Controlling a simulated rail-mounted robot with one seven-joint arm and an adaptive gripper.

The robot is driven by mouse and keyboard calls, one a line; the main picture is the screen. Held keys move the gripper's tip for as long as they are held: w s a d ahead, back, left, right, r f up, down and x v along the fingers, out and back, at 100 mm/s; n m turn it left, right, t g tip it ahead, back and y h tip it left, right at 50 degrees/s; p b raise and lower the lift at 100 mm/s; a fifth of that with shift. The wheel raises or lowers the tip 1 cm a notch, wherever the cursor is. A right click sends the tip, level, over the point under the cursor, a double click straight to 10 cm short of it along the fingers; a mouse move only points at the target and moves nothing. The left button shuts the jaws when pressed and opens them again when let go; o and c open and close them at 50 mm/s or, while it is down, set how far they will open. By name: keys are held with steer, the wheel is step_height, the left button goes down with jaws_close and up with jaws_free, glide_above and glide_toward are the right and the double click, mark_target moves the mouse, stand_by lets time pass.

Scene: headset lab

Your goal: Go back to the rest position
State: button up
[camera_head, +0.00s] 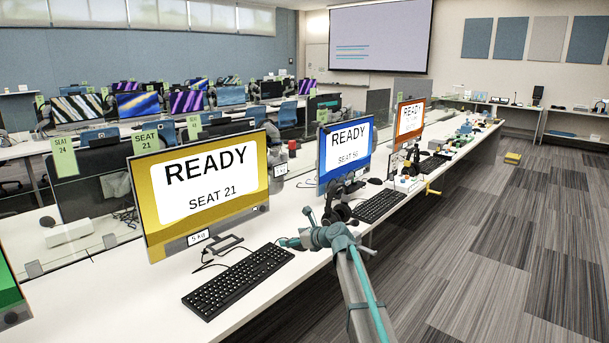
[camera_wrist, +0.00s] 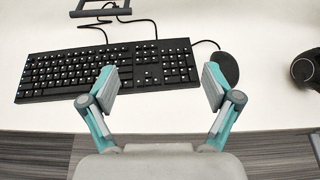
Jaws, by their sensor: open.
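My gripper (camera_wrist: 160,85) is open and empty in the wrist view, its two fingers apart over the front edge of the white desk (camera_wrist: 145,116). A black keyboard (camera_wrist: 70,72) lies below and ahead of it, with a black mouse (camera_wrist: 225,67) just right of the keyboard. In the head view my arm (camera_head: 350,262) reaches in from the bottom to the desk, and the wrist is right of the same keyboard (camera_head: 238,280). The fingertips are small and hard to make out there. No object is held.
A yellow-framed monitor (camera_head: 202,190) reading SEAT 21 stands behind the keyboard. A blue-framed monitor (camera_head: 345,155), a headset (camera_head: 336,208) and another keyboard (camera_head: 378,204) are farther right. A clear divider (camera_head: 120,205) runs behind the monitors. The carpeted floor (camera_head: 500,230) at right is largely free.

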steer(key=s+d+f+n+g+h+b, duration=0.1)
steer(key=s+d+f+n+g+h, duration=0.2)
steer(key=s+f+n, duration=0.65)
steer(key=s+d+f+n+g+h+b, duration=0.15)
steer(key=s+d+f+n, duration=0.3)
steer(key=s+f, duration=0.95)
steer(key=s+d+f+n+g+h+b, duration=0.1)
steer(key=s+d+f+n+g+h, duration=0.2)
steer(key=s+f+n, duration=0.85)
steer(key=s+d+f+g+h+b, duration=0.1)
steer(key=s+d+f+g+b, duration=0.2)
steer(key=s+f, duration=0.8)
steer(key=s+d+f+g+h+b, duration=0.1)
steer(key=s+d+f+g+b, duration=0.2)
steer(key=s+f, duration=0.8)
steer(key=s+d+f+g+h+b, duration=0.15)
steer(key=s+d+f, duration=0.4)
steer(key=s, duration=1.15)
step_height(320, 180, up, 14)
steer(key=y+p, duration=0.1)
steer(key=p, duration=1.3)
steer(key=shift+w+a+r+g+p, duration=0.25)
steer(key=shift+g+p, duration=0.1)
steer(key=shift+g, duration=0.05)
